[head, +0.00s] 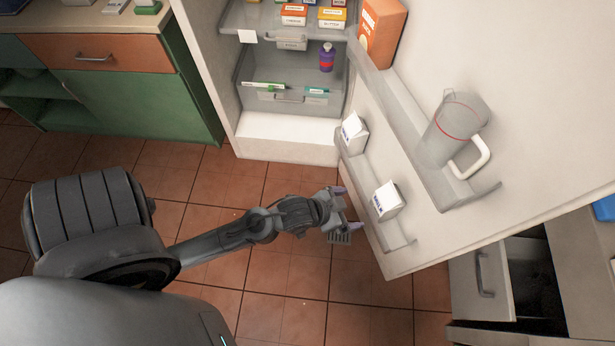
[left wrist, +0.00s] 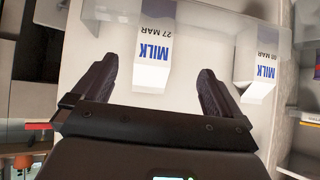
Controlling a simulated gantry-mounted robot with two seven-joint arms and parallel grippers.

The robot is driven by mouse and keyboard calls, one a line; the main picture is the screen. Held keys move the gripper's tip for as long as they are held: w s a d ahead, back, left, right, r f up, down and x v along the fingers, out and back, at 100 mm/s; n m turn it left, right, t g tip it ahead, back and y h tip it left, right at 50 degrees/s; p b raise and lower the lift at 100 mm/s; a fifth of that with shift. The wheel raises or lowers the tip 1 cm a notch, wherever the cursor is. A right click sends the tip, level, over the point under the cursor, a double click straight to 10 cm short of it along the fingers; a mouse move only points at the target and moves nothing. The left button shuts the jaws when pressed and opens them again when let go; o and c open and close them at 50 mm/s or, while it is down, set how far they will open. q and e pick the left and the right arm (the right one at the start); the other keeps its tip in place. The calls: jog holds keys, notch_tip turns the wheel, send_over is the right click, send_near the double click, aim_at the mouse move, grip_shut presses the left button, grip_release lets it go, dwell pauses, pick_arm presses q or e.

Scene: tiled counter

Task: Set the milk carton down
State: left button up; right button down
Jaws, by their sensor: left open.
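Two white milk cartons with blue lettering stand in the low clear shelf of the open fridge door. The nearer carton (head: 388,201) also shows upside down in the left wrist view (left wrist: 154,52), marked 27 MAR. The other carton (head: 353,132) stands farther back along the shelf; it is at the right of the left wrist view (left wrist: 260,66). My left gripper (head: 350,208) is open and empty, just outside the shelf, its fingers pointing at the nearer carton. In the left wrist view that carton appears between the spread fingers, apart from them. My right gripper is not in view.
The fridge door (head: 540,110) stands wide open. A pitcher (head: 455,130) and an orange box (head: 382,30) are on its higher shelf. A purple bottle (head: 327,58) stands inside the fridge. The tiled floor (head: 285,270) below my left arm is clear.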

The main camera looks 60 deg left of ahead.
pick_arm(q)
jog(key=s+a+r+g+y, duration=0.1)
jog(key=s+g, duration=0.5)
jog(key=s, duration=0.7)
jog(key=shift+a+r+y, duration=0.3)
jog(key=shift+a+r, duration=0.05)
jog(key=shift+r, duration=0.45)
